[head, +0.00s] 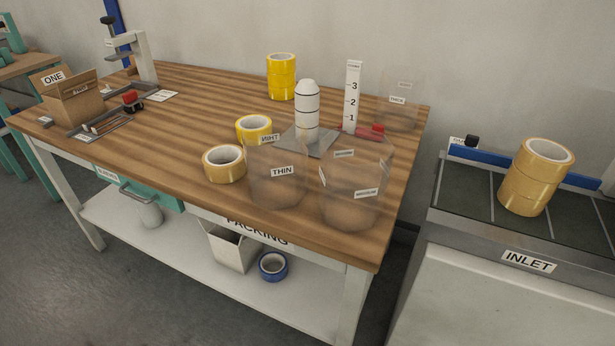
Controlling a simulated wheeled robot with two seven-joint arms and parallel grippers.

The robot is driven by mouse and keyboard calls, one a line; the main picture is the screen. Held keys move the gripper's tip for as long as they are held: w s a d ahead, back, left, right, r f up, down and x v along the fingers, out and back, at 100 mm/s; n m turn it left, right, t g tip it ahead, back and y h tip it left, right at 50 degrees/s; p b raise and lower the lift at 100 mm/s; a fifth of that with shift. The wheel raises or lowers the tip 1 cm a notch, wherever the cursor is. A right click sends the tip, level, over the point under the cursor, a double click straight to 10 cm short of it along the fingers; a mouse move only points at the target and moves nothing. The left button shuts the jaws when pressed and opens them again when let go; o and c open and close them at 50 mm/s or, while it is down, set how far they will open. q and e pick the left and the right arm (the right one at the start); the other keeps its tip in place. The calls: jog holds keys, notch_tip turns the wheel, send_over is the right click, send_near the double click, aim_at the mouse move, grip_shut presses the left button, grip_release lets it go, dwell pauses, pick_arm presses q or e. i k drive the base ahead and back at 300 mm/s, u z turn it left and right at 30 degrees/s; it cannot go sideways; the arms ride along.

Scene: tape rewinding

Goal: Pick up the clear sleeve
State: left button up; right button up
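Clear sleeves stand on the wooden packing table. One with a THIN label (277,192) stands near the front edge. A second clear sleeve (352,208), whose labels are too small to read surely, stands just to its right, also near the front edge. A third, fainter clear sleeve (401,112), seemingly labelled THICK, stands at the back right corner. Neither of my grippers shows in the head view.
A white ribbed post (307,110) on a grey plate and a scale numbered 1 to 3 (352,95) stand behind the sleeves. Tan tape (224,164), yellow tape (253,128) and a yellow stack (282,77) are nearby. Tan rolls (536,177) stand on the INLET conveyor.

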aim_at(356, 163)
jog(key=u, duration=1.2)
jog(key=i, duration=0.65)
jog(key=z, duration=1.15)
